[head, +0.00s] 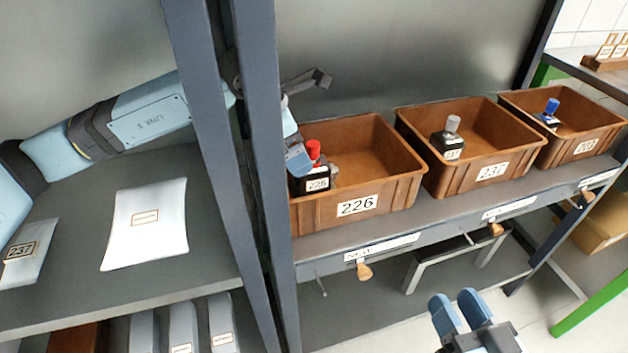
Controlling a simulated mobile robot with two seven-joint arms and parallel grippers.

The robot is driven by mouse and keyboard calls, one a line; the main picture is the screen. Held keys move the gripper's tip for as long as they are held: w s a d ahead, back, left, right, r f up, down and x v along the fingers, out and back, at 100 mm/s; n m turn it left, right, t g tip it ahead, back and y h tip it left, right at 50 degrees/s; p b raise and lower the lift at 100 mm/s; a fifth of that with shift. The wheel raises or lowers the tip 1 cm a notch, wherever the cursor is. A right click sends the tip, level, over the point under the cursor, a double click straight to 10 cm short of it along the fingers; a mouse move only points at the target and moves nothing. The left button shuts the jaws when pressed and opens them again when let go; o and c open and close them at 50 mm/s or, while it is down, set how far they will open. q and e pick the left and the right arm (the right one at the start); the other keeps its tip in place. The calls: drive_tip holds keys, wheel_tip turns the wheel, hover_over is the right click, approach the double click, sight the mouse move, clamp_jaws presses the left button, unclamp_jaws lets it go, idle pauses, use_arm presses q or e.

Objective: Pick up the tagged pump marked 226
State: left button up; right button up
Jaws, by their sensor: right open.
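The pump marked 226 (316,180) has a dark body, a white label and a red cap. It stands at the left end of the brown bin labelled 226 (385,192). My left arm comes in from the left and passes behind the dark posts. Its gripper (298,160) shows a blue fingertip right beside the pump, at its upper left. The post hides part of this gripper, so I cannot tell whether it touches or grips the pump. My right gripper (462,310) is open and empty, low at the front, below the shelf edge.
Two more brown bins stand to the right, one with a grey-capped pump (448,140), one with a blue-capped pump (549,112). Dark posts (262,150) stand left of bin 226. White packets (146,222) lie on the left shelf. Wooden knobs (364,271) stick out below the shelf edge.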

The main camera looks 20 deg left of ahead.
sight(314, 172)
use_arm(q)
drive_tip(key=b+x, duration=0.1)
drive_tip(key=x, duration=0.3)
drive_tip(key=shift+f, duration=0.25)
drive_tip(key=shift+d, duration=0.1)
drive_tip(key=c, duration=1.5)
drive_tip(key=shift+r, duration=0.2)
clamp_jaws()
use_arm(e)
wheel_tip(314, 172, down, 3)
drive_tip(key=shift+r+g, duration=0.1)
drive_tip(key=shift+g, duration=0.6)
